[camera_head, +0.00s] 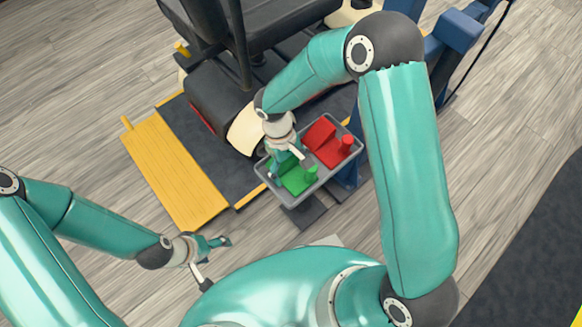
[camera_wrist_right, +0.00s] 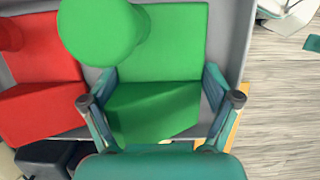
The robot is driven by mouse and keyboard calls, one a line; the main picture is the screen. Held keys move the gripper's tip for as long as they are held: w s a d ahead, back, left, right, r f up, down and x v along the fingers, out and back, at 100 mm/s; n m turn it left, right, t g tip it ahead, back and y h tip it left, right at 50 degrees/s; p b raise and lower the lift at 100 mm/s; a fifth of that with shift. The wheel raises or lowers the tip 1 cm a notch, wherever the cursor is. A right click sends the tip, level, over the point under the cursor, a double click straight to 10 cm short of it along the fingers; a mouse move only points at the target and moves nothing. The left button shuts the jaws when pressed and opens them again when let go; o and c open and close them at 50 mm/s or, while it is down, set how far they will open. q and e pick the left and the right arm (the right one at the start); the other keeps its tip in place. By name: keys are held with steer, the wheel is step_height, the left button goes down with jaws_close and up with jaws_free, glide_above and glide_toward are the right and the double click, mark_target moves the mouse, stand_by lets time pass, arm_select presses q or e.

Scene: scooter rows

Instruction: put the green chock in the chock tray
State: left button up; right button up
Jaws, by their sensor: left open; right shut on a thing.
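The green chock (camera_head: 299,181), a wedge with a round knob, is within the left part of the grey chock tray (camera_head: 321,186) in the head view. My right gripper (camera_head: 287,165) reaches down over the tray and is shut on this chock. In the right wrist view the two fingers of this gripper (camera_wrist_right: 161,100) press on both sides of the green chock (camera_wrist_right: 155,112). I cannot tell whether the chock rests on the tray floor. My left gripper (camera_head: 219,262) is open and empty, low at the left, away from the tray.
A red chock (camera_head: 329,144) sits in the tray, right of the green one. A scooter with a black seat (camera_head: 275,22) stands behind the tray. A yellow ramp (camera_head: 172,170) lies to the left. The wooden floor (camera_head: 60,110) is clear at far left.

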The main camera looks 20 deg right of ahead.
steer(key=o, duration=1.2)
steer(key=shift+s+f, duration=0.1)
steer(key=shift+f, duration=0.35)
steer(key=shift+o, duration=0.8)
steer(key=shift+f, duration=0.1)
